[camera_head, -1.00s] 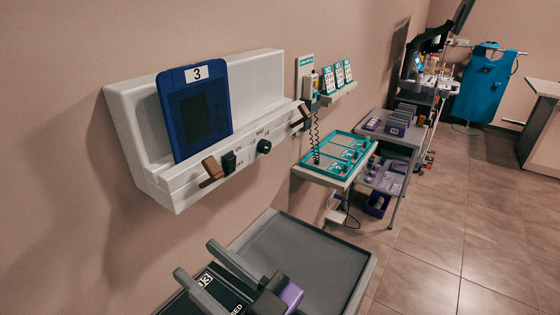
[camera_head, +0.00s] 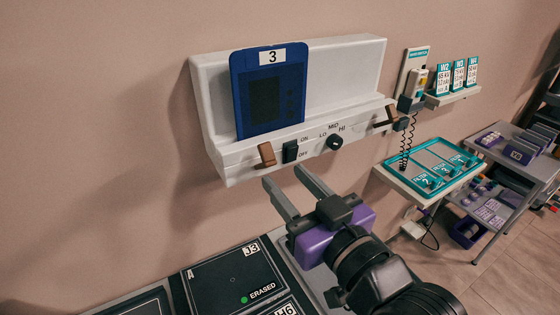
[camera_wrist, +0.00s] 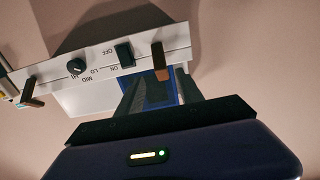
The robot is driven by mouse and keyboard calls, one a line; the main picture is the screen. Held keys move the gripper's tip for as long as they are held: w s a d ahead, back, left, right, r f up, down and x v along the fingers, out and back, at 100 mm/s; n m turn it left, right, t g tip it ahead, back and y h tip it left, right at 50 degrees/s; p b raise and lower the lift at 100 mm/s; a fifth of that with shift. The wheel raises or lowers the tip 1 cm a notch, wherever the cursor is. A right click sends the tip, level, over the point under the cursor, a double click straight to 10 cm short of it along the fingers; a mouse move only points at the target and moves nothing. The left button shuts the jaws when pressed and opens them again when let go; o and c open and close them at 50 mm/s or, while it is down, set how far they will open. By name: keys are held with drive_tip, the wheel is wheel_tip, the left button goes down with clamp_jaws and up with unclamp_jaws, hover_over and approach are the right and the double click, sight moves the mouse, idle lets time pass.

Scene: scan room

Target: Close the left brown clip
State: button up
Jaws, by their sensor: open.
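The left brown clip (camera_head: 266,155) sticks out from the front ledge of a white wall unit (camera_head: 215,160), left of a black ON/OFF switch (camera_head: 290,151). It also shows in the upside-down wrist view (camera_wrist: 160,62). My gripper (camera_head: 283,175) is open and empty, just below and in front of the ledge, its fingers pointing at the unit near the clip and switch. In the wrist view, my gripper (camera_wrist: 160,92) has its fingers apart below the clip in the picture. I see no contact with the clip.
A blue plate marked 3 (camera_head: 270,95) stands in the unit. A knob (camera_head: 334,142) and a right brown clip (camera_head: 390,115) are farther right on it. A teal-edged tray (camera_head: 388,166) is beyond. A black panel marked J3 (camera_head: 225,285) lies below.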

sight(272, 164)
drive_tip(key=shift+p+x, duration=0.5)
drive_tip(key=shift+x, duration=2.2)
clamp_jaws()
